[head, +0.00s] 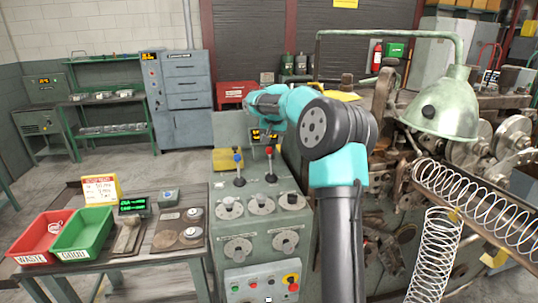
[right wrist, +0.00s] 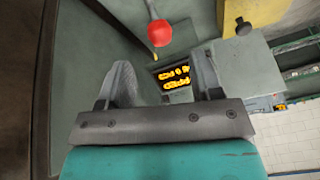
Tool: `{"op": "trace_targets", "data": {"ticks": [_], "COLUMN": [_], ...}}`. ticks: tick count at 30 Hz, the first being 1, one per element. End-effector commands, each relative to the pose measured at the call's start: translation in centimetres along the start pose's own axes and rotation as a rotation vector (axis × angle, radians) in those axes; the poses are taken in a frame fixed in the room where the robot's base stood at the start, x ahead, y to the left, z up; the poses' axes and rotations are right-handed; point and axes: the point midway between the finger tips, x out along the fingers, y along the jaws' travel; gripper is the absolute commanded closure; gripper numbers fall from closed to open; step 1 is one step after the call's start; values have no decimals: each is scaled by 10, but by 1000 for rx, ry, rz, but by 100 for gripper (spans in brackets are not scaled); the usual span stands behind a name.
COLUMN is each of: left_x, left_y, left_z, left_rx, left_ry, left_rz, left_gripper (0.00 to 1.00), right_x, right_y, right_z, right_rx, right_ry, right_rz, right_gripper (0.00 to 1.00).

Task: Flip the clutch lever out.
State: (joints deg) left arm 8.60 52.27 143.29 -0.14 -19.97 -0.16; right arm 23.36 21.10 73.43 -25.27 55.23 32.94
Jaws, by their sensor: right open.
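Two upright levers stand on the green-grey control cabinet (head: 262,216): one with a red knob (head: 269,150), one with a blue knob (head: 238,158). No readable label shows which is the clutch lever. My right gripper is open and empty in the right wrist view (right wrist: 163,78), with its two grey fingers apart. The red knob (right wrist: 160,33) is beyond the fingertips, apart from them. In the head view my right arm reaches over the cabinet's back, and its fingers are hard to make out there. My left gripper is not in view.
An orange-digit display (right wrist: 175,77) sits beyond the fingers. Several round dials and buttons fill the cabinet front. A green lamp shade (head: 440,105) and coiled springs (head: 475,195) are at the right. A bench with a red bin (head: 28,243) and a green bin (head: 70,245) is at the left.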

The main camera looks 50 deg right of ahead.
Motion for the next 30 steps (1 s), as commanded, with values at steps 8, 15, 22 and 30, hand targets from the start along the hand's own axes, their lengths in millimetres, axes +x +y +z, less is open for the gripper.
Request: {"op": "trace_targets", "data": {"ticks": [8,15,22,30], "left_x": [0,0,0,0], "left_y": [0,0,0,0], "left_z": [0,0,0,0], "left_rx": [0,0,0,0], "left_ry": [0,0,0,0], "left_rz": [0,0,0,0], "left_gripper": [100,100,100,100], "right_x": [49,84,96,96], "right_y": [0,0,0,0], "right_z": [0,0,0,0], "right_rx": [0,0,0,0], "right_ry": [-3,-2,-1,0], "right_rz": [1,0,0,0], "right_gripper": [41,41,41,44]}}
